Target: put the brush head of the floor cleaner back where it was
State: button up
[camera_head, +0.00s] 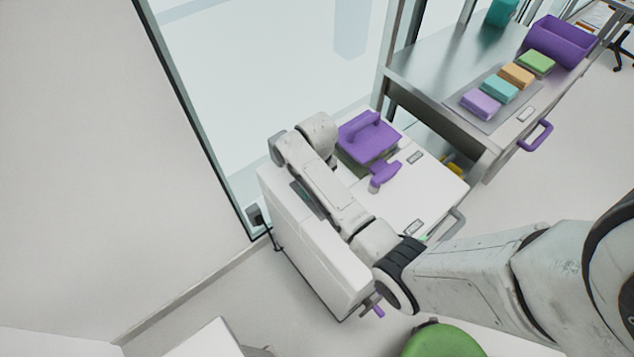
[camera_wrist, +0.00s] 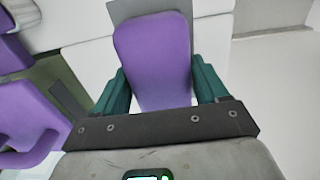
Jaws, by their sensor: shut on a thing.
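In the wrist view my gripper (camera_wrist: 158,95) is shut on a smooth, rounded purple piece (camera_wrist: 153,50), which lies between its two green fingers. I cannot tell for sure from its shape that this is the brush head. A white surface and a grey patch show beyond it. In the head view my arm hides the gripper and this piece. A small purple end (camera_head: 378,312) shows below my arm, near the white cabinet's lower edge; I cannot tell what it belongs to.
A white cabinet (camera_head: 435,185) carries a purple part with a handle (camera_head: 368,138) and a smaller purple handle (camera_head: 385,174). A metal bench (camera_head: 430,72) behind holds coloured blocks and a purple bin (camera_head: 562,42). A green round seat (camera_head: 443,342) stands in front. A wall is left.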

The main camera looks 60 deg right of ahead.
jog(key=o, duration=1)
jog(key=shift+f, duration=0.1)
notch_tip(320, 180, up, 12)
jog(key=s+a+f, duration=0.1)
jog(key=s+a, duration=0.3)
jog(key=s, duration=0.2)
jog(key=s+a+f+n, duration=0.1)
jog(key=s+a, duration=0.3)
jog(key=s, duration=0.3)
jog(key=s+a+f+n+t, duration=0.1)
jog(key=s+a, duration=0.4)
jog(key=s, duration=0.1)
jog(key=shift+s+f, duration=0.3)
